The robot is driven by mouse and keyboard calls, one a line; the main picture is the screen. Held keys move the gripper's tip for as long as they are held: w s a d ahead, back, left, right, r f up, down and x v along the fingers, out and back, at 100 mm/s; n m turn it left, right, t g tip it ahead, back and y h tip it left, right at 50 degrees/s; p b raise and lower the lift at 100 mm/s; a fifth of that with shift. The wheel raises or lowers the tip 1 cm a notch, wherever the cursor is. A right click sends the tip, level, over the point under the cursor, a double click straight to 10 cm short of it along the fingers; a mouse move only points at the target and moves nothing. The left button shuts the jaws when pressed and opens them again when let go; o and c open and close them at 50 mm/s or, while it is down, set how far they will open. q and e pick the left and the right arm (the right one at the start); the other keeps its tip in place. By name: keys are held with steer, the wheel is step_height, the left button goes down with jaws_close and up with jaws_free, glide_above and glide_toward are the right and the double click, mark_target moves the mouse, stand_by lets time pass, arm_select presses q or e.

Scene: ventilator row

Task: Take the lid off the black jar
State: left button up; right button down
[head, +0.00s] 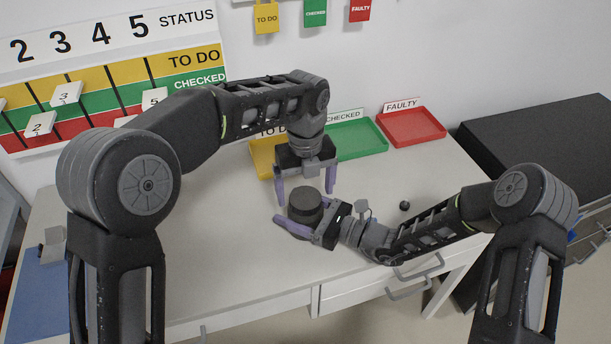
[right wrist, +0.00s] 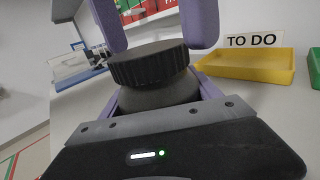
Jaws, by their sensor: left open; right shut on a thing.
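The black jar (right wrist: 158,97) stands on the white table with its dark, ridged lid (head: 306,198) on it. In the right wrist view the lid (right wrist: 148,65) sits on top of the jar body. My right gripper (head: 297,220) is shut on the jar body from the side, its purple fingers below the lid. My left gripper (head: 306,196) points down from above, open, with its fingers apart over the two sides of the lid. In the right wrist view its fingertips (right wrist: 158,46) show near the lid's top; I cannot tell whether they touch it.
A yellow TO DO tray (right wrist: 245,66), a green CHECKED tray (head: 357,140) and a red FAULTY tray (head: 411,127) stand along the back. A small black ball-like thing (head: 405,205) lies right of the jar.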

arm_select(q)
steer(key=shift+f, duration=0.8)
steer(key=shift+c, duration=0.4)
